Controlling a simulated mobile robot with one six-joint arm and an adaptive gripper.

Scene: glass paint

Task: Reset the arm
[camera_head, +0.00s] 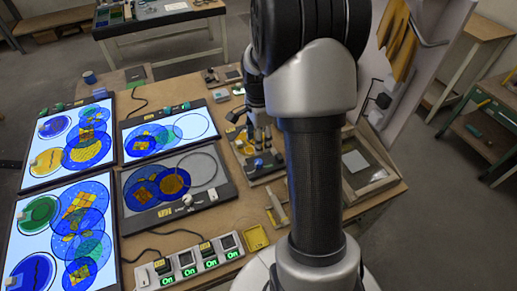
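My arm rises through the right middle of the view and hides part of the table behind it. My gripper (258,142) shows small and dark just left of the arm, pointing down over the wooden table (225,215). A small blue piece (259,162) shows just below the fingers, over a grey plate. I cannot tell whether the gripper touches it, or whether the fingers are open or shut.
Light panels (65,140) with colored discs fill the table's left side; a darker panel (180,185) lies nearer me. A power strip (190,262) lies at the front. A framed tray (368,165) stands right of my arm. Another table (160,22) stands behind.

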